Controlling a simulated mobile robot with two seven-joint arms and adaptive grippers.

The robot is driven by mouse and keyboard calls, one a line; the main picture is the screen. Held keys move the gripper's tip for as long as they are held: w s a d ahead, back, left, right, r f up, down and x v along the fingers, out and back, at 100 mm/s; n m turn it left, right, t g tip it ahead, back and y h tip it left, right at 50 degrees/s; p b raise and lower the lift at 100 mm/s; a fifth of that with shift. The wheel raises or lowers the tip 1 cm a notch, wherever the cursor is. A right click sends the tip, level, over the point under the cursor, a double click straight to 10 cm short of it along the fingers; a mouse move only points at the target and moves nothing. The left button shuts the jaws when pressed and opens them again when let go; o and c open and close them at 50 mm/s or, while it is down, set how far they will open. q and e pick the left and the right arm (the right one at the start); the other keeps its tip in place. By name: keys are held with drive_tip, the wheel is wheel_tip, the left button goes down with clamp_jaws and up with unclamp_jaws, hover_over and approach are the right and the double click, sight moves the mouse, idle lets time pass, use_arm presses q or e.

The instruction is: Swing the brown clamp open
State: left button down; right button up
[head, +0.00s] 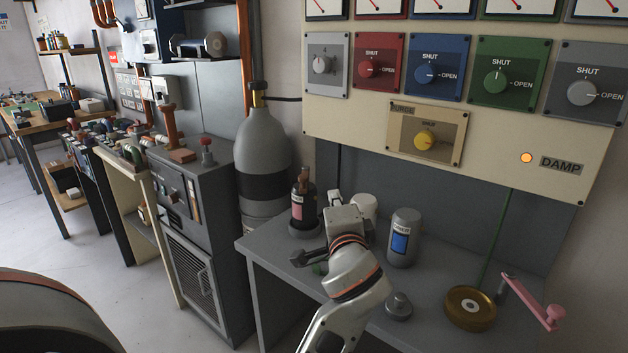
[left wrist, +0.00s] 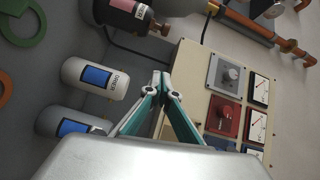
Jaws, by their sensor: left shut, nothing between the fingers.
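A brown upright piece on a flat base (head: 172,128) stands on the grey cabinet at the left in the head view. It looks most like the brown clamp, but I cannot be sure. My left gripper (head: 335,200) is above the grey bench, well to the right of that piece and beside the dark bottle. In the left wrist view its teal fingers (left wrist: 161,80) meet at their tips with nothing between them. They point toward the cream panel. The brown piece cannot be made out in the left wrist view. My right gripper is not in view.
The dark bottle (head: 297,212) and a grey canister (head: 404,240) stand on the grey bench (head: 262,248). A brass disc (head: 470,308) and a pink-handled crank (head: 530,300) are at its right. The cream panel (head: 345,120) hangs above. A grey cylinder (head: 262,145) stands between bench and cabinet (head: 205,230).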

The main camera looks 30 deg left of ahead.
use_arm(q)
drive_tip(key=w+a, duration=0.6)
drive_tip(key=a, duration=0.3)
drive_tip(key=shift+a+f, duration=0.35)
drive_tip(key=shift+f, duration=0.1)
idle(0.4)
